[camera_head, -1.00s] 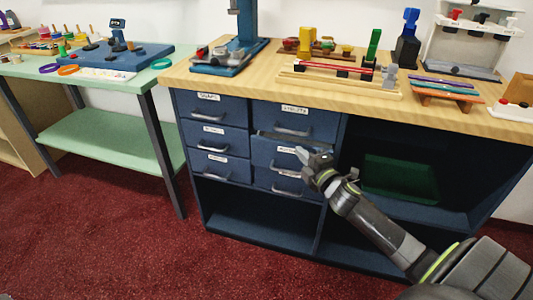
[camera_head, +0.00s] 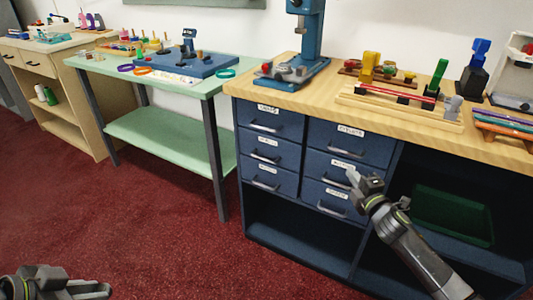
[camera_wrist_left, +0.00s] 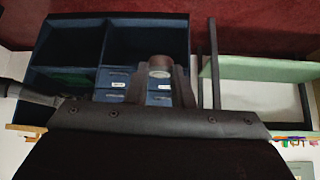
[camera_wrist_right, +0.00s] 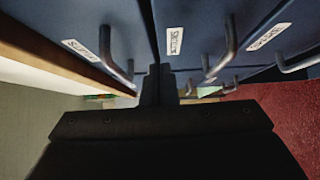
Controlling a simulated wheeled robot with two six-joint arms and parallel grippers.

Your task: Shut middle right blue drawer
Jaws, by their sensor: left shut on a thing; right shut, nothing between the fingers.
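The blue drawer unit (camera_head: 243,165) has two columns of drawers with grey bar handles and white labels. The middle right blue drawer (camera_head: 318,164) looks flush or nearly flush with its neighbours. My right gripper (camera_head: 351,175) is shut and empty, at the right part of that drawer's front; I cannot tell whether it touches. It hides part of the front. The right wrist view shows a labelled drawer front (camera_wrist_right: 190,20) very close. My left gripper (camera_head: 98,290) is low at the left, over the floor, shut on a brown round-ended thing (camera_wrist_left: 160,66).
A green bin (camera_head: 450,215) sits in the open shelf to the right. The wooden countertop (camera_head: 300,98) carries several displays. A green table (camera_head: 160,140) stands to the left. Red carpet (camera_head: 170,240) is clear in front.

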